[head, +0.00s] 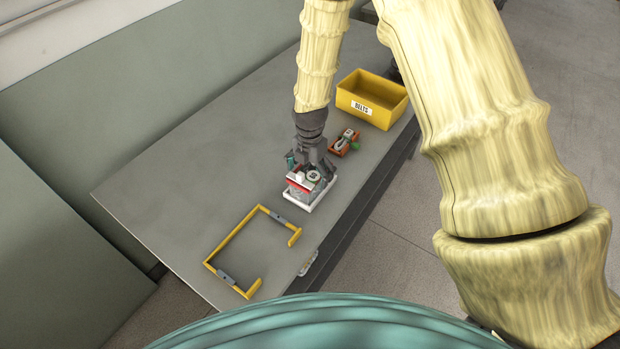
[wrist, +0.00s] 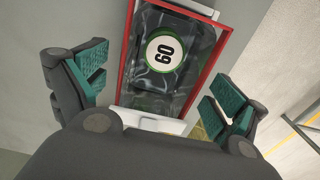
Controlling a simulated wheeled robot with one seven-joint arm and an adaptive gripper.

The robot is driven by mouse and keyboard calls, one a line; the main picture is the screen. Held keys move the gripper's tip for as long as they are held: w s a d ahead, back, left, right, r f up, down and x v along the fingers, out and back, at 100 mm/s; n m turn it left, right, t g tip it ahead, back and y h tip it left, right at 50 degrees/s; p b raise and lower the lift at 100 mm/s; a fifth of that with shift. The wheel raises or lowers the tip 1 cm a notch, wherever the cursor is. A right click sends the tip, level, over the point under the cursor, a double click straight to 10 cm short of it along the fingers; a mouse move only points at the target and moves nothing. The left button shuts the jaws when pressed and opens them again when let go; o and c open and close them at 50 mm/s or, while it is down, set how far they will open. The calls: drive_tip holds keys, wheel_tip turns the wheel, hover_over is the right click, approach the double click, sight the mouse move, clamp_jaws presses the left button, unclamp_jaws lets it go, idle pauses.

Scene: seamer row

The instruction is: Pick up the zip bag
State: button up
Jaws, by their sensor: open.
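The zip bag (wrist: 190,73) shows in the wrist view as a clear, glossy pouch with a red border and a round label reading 60. In the head view the bag (head: 297,185) is partly hidden by my gripper and rests on a white tray (head: 325,198) near the table's front edge. My gripper (head: 309,171) is over it, pointing down. In the wrist view my gripper (wrist: 157,96) is open, with one teal-padded finger on each side of the bag. I cannot tell whether the fingers touch it.
A yellow bin (head: 385,112) labelled BELTS stands farther back. A small orange-red tray (head: 336,151) with a part and something green lies between. A yellow bracket frame (head: 237,225) lies on the near part of the table. The table's left side (head: 200,155) is clear.

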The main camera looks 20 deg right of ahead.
drive_tip(key=shift+w+f+p, duration=0.1)
drive_tip(key=shift+f+p, duration=0.6)
drive_tip(key=shift+f, duration=0.9)
drive_tip(key=c, duration=1.1)
